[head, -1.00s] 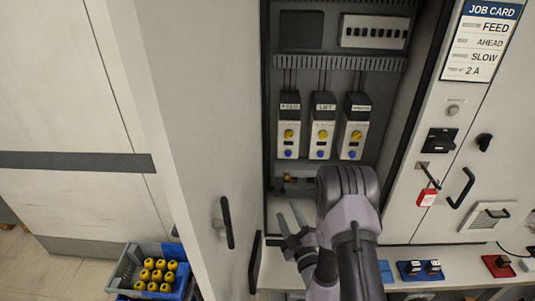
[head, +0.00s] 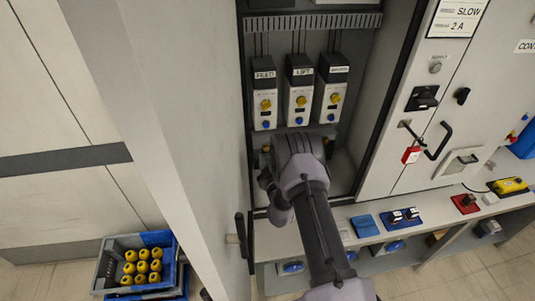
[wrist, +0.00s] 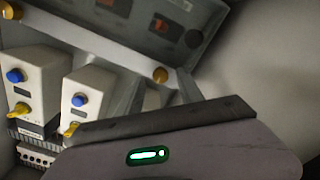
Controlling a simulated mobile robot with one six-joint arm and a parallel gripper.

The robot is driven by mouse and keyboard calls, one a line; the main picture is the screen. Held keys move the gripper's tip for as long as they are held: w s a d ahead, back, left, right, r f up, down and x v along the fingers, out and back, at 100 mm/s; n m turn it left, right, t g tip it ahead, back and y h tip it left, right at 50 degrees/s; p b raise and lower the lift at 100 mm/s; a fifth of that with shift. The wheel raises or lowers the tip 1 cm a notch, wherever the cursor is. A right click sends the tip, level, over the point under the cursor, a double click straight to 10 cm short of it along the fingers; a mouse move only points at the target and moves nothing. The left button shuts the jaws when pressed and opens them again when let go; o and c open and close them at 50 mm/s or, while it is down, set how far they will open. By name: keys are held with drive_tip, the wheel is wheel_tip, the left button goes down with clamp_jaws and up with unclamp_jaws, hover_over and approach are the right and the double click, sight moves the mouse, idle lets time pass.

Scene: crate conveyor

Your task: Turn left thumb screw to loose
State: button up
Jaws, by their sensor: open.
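The left thumb screw (head: 265,149) is a small brass knob low in the open cabinet, below the left drive. In the wrist view, which looks upside down, a brass thumb screw (wrist: 160,75) sits at the edge of a grey panel (wrist: 165,35). A second brass thumb screw (wrist: 10,10) is at the upper left corner. My gripper (head: 266,178) is just below the left thumb screw in the head view, apart from it as far as I can see. It is open and empty. My arm hides part of the gripper and much of the lower cabinet.
Three white drives (head: 299,97) with yellow and blue knobs hang above my gripper. The open cabinet door (head: 200,120) stands close on the left. A shelf (head: 345,212) with blue pads runs below. A crate (head: 112,270) of yellow parts is at lower left.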

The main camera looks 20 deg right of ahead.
drive_tip(key=shift+x, duration=0.9)
clamp_jaws()
